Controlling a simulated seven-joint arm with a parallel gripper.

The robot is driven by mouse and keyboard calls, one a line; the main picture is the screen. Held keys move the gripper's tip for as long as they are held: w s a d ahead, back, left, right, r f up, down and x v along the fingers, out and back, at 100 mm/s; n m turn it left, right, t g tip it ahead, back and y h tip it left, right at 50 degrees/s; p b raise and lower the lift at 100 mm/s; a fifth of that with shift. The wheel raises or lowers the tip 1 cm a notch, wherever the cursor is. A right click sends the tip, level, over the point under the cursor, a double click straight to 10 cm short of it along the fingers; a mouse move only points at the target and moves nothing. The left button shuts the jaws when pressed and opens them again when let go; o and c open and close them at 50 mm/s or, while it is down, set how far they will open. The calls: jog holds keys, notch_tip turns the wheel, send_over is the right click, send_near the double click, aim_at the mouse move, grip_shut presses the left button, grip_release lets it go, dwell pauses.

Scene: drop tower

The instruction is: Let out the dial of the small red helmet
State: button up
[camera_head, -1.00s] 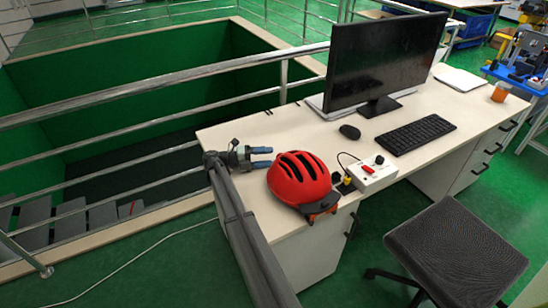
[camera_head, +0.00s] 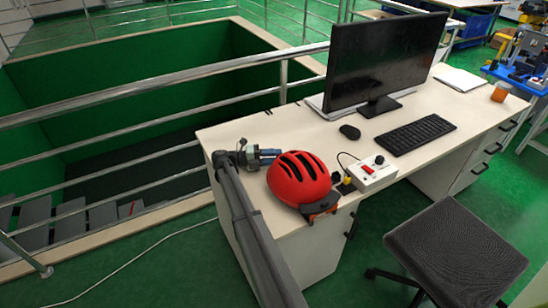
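The small red helmet (camera_head: 298,181) with black vents sits on the front left corner of the white desk. A black part (camera_head: 321,205) juts from its near right edge; I cannot tell what it is. I cannot make out the dial. The gap between the fingers is not clear from here.
A white box (camera_head: 373,174) with a red switch and a black knob stands right of the helmet. A mouse (camera_head: 349,132), keyboard (camera_head: 416,135) and monitor (camera_head: 383,60) are farther back. A metal railing (camera_head: 150,86) runs along the left. Desk behind the gripper is clear.

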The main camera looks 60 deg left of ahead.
jog(key=shift+c, duration=1.2)
jog(key=g, duration=0.2)
jog(key=r+n+g+y, duration=0.1)
jog(key=g, duration=0.2)
jog(key=n+g, duration=0.1)
jog(key=g, duration=0.1)
jog(key=shift+w+a+r+g+y, duration=0.1)
jog(key=shift+w+r+g+y, duration=0.15)
jog(key=shift+g+y, duration=0.05)
jog(key=g, duration=0.1)
jog(key=n+g, duration=0.1)
jog(key=g, duration=0.1)
jog(key=shift+w+r, duration=0.15)
jog(key=shift+w, duration=0.15)
jog(key=shift+w+r+n+g, duration=0.15)
jog(key=shift+n+g, duration=0.1)
jog(key=shift+g, duration=0.6)
jog(key=shift+w+f+n+g, duration=0.1)
jog(key=shift+n+g, duration=0.15)
jog(key=shift+g, duration=0.6)
